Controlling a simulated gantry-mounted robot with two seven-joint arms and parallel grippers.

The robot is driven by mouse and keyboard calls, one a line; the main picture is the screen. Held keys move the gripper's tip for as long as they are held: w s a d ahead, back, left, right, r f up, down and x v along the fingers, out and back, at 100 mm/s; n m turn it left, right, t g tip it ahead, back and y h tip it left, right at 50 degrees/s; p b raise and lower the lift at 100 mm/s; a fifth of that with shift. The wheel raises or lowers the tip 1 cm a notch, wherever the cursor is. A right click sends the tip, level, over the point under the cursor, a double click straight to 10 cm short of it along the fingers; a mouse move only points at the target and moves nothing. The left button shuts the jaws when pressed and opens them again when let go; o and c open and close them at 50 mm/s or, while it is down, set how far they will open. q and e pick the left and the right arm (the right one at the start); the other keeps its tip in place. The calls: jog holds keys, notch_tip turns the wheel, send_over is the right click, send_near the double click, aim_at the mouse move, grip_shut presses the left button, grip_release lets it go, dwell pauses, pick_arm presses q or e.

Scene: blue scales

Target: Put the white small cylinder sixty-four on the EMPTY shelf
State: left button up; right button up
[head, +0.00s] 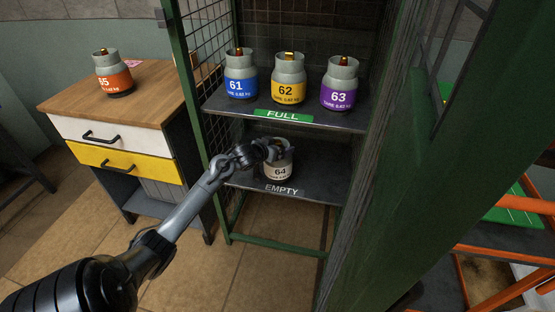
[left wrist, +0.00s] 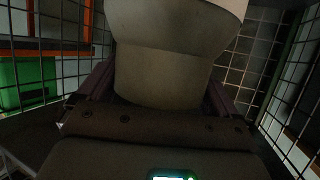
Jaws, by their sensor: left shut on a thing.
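The white small cylinder sixty-four (head: 279,171) is upright at the EMPTY shelf (head: 318,182), the lower shelf of the green cage. My left gripper (head: 276,150) is shut on its upper part. In the left wrist view the cylinder (left wrist: 165,75) fills the middle, between the gripper's fingers. Whether its base touches the shelf or hangs just above it I cannot tell. My right gripper is not in view.
The FULL shelf (head: 325,121) above carries the blue cylinder 61 (head: 240,86), yellow 62 (head: 288,92) and purple 63 (head: 339,97). Orange cylinder 65 (head: 114,82) stands on the wooden cabinet (head: 150,88). The green cage post (head: 187,95) is close to my left arm. The EMPTY shelf's right side is bare.

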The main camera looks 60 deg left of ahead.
pick_arm(q)
jog(key=shift+w+a+f+b, duration=0.3)
jog(key=shift+a+f, duration=0.05)
jog(key=shift+a, duration=0.35)
notch_tip(320, 180, down, 4)
jog(key=b, duration=0.3)
jog(key=o, duration=1.7)
jog(key=shift+f, duration=0.25)
